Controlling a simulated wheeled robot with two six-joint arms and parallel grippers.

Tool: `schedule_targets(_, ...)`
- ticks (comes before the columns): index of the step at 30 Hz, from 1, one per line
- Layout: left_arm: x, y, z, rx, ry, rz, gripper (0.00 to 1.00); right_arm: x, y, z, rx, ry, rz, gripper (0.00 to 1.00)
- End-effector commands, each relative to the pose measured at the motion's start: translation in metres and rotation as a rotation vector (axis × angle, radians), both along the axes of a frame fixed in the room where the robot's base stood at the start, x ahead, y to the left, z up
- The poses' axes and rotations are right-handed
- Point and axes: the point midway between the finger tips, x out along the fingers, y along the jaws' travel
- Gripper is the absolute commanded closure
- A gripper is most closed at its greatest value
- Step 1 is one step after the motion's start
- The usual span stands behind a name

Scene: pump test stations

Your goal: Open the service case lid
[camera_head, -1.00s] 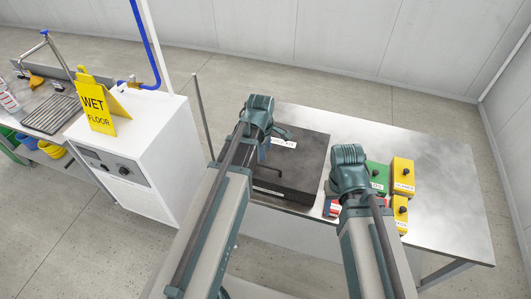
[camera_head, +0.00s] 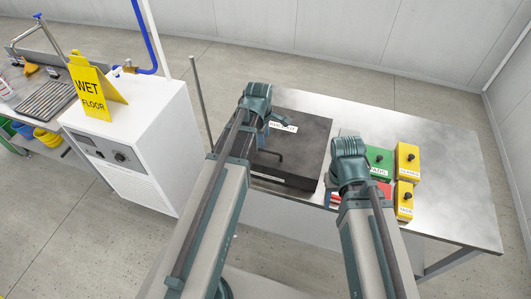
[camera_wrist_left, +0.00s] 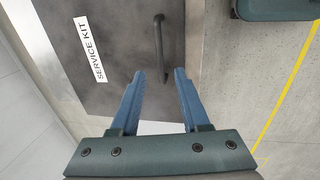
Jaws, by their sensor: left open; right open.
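The service case (camera_head: 312,145) is a flat dark box on the steel bench, with its lid shut. A white label (camera_head: 284,126) and a dark bar handle (camera_head: 272,158) are on its top. In the left wrist view the case (camera_wrist_left: 120,45) shows its SERVICE KIT label, and the handle (camera_wrist_left: 159,45) lies just beyond the fingertips. My left gripper (camera_wrist_left: 160,73) is open and empty, with the handle roughly in line with the gap between its blue fingers. In the head view my left gripper (camera_head: 279,118) is over the case's left part. My right gripper (camera_head: 330,188) is right of the case, its fingers mostly hidden.
Green (camera_head: 379,160), yellow (camera_head: 406,160) and red (camera_head: 381,189) boxes stand on the bench right of the case. The bench's right part (camera_head: 450,170) is clear. A white cabinet (camera_head: 140,150) with a yellow wet-floor sign (camera_head: 92,90) stands left, beside a thin upright post (camera_head: 202,105).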

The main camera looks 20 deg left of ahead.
Motion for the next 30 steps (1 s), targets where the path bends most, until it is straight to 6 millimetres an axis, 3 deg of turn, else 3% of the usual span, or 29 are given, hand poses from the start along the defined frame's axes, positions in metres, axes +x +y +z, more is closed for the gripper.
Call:
schedule_targets(1, 0.002, 0.0, -0.015, 0.0, 0.0, 0.0, 0.54, 0.0, 0.0, -0.015, 0.0, 0.0, 0.0, 0.5)
schedule_targets(15, 0.014, 0.0, -0.072, 0.0, 0.0, 0.0, 0.54, 0.0, 0.0, -0.072, 0.0, 0.0, -0.003, 0.5)
schedule_targets(27, 0.015, 0.0, -0.076, 0.0, 0.0, 0.0, 0.54, 0.0, 0.0, -0.076, 0.0, 0.0, -0.003, 0.5)
schedule_targets(30, 0.015, 0.0, -0.076, 0.0, 0.0, 0.0, 0.72, 0.0, 0.0, -0.076, 0.0, 0.0, -0.003, 0.5)
